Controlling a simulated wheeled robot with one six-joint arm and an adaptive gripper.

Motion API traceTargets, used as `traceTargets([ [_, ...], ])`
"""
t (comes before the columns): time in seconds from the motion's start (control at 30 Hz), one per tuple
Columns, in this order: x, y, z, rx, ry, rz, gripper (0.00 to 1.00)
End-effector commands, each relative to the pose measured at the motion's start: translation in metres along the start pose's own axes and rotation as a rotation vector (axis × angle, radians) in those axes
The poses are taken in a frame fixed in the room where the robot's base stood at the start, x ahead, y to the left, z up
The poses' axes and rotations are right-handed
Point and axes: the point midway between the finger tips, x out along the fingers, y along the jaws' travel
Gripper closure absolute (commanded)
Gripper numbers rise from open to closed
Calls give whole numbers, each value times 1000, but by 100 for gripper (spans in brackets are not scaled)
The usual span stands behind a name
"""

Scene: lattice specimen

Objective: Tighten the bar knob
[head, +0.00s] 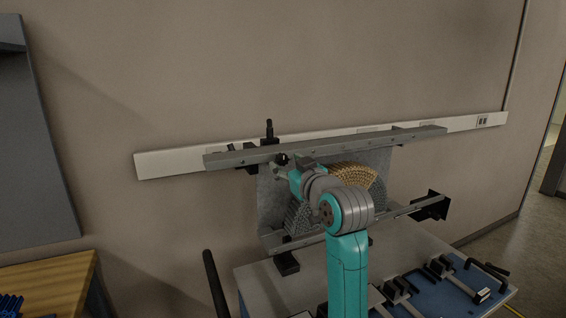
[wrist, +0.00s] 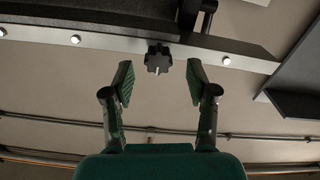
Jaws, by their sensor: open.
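The bar knob (wrist: 158,58) is a small black lobed knob with a pale stud at its centre. It sits at the edge of the long grey metal bar (wrist: 110,41) in the wrist view. My gripper (wrist: 159,82) is open, one finger to each side of the knob's position, with the knob at or just beyond the fingertips. I cannot tell the exact depth gap, and no finger visibly touches it. In the head view the upper grey bar (head: 350,143) runs across the frame, and my arm reaches up to its left part, hiding most of the gripper.
A grey panel with a gold and grey lattice specimen (head: 352,175) stands behind my arm. A lower bar (head: 395,213) with black end brackets crosses below. A bench (head: 262,290) holds clamps on a blue plate. A wooden table (head: 45,278) is at left.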

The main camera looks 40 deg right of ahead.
Motion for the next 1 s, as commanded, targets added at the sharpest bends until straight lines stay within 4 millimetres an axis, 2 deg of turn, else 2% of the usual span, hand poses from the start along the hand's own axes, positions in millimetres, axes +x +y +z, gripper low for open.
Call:
traceTargets([
  [0.2,21,0,0,0,-1,-1,42],
  [0.57,25,0,0,0,0,0,42],
  [0.7,25,0,0,0,0,0,77],
  [0.8,25,0,0,0,0,0,100],
  [1.0,25,0,0,6,0,0,100],
])
